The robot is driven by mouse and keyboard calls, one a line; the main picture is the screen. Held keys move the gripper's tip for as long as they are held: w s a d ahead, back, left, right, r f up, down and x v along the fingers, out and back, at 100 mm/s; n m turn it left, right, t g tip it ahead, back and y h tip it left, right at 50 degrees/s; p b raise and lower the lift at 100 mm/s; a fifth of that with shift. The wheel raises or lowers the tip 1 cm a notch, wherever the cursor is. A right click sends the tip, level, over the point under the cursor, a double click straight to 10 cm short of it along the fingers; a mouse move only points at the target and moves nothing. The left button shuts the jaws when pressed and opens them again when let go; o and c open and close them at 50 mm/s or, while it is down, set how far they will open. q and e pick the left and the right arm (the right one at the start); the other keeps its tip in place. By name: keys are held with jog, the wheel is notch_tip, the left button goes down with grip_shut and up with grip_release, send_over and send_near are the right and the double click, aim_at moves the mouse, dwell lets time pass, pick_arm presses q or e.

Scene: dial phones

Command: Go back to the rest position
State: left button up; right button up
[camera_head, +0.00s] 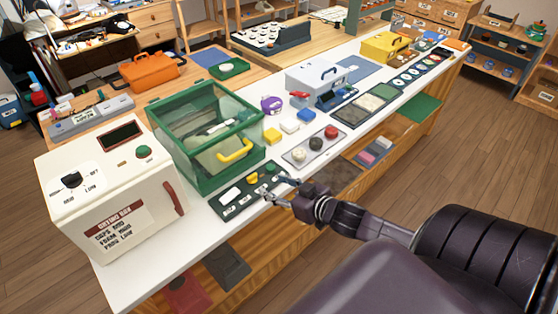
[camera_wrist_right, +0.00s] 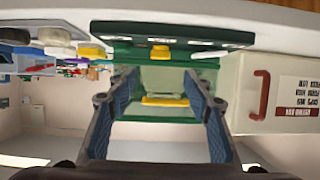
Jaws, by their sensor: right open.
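My right gripper (camera_head: 281,191) is open and empty in the head view, over the front edge of the white bench, close to a dark green panel (camera_head: 240,204) with white, yellow and green parts on it. In the right wrist view its two blue-padded fingers (camera_wrist_right: 160,100) stand apart with nothing between them. Behind them show the dark panel (camera_wrist_right: 170,34) and the green clear-walled case (camera_wrist_right: 172,78) with its yellow handle. The picture in that view is upside down. My left gripper is not in view.
A cream drying box (camera_head: 110,185) with a red handle stands at the left. The green case (camera_head: 205,140) stands behind the panel. A tray (camera_head: 310,152) with round knobs lies to the right. Further right are a white toolbox (camera_head: 315,80) and a yellow one (camera_head: 384,46). Wooden floor (camera_head: 400,170) in front is clear.

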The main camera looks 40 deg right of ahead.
jog(key=shift+s+d+r, duration=0.1)
jog(key=shift+s+r, duration=0.15)
jog(key=shift+s, duration=0.4)
jog(key=s+d+f+g+h+b, duration=0.15)
jog(key=s+f, duration=0.35)
jog(key=f, duration=0.6)
jog(key=s+d+f+g+p, duration=0.1)
jog(key=s+f+g, duration=0.3)
jog(key=f, duration=0.7)
jog(key=s+d+f+g+h+b, duration=0.1)
jog(key=s+f, duration=0.6)
jog(key=f, duration=0.4)
jog(key=s+a+f+g, duration=0.2)
jog(key=s+a+f, duration=0.3)
jog(key=s, duration=0.3)
jog(key=s+a+f+n+g+y, duration=0.1)
jog(key=s+a+f+g, duration=0.1)
jog(key=s+a+f, duration=0.3)
jog(key=s+a+f+g+b, duration=0.1)
jog(key=s+a+f, duration=0.4)
jog(key=s, duration=0.6)
jog(key=shift+s+a+f+g, duration=0.3)
jog(key=shift+f+g, duration=0.25)
jog(key=shift+f, duration=0.3)
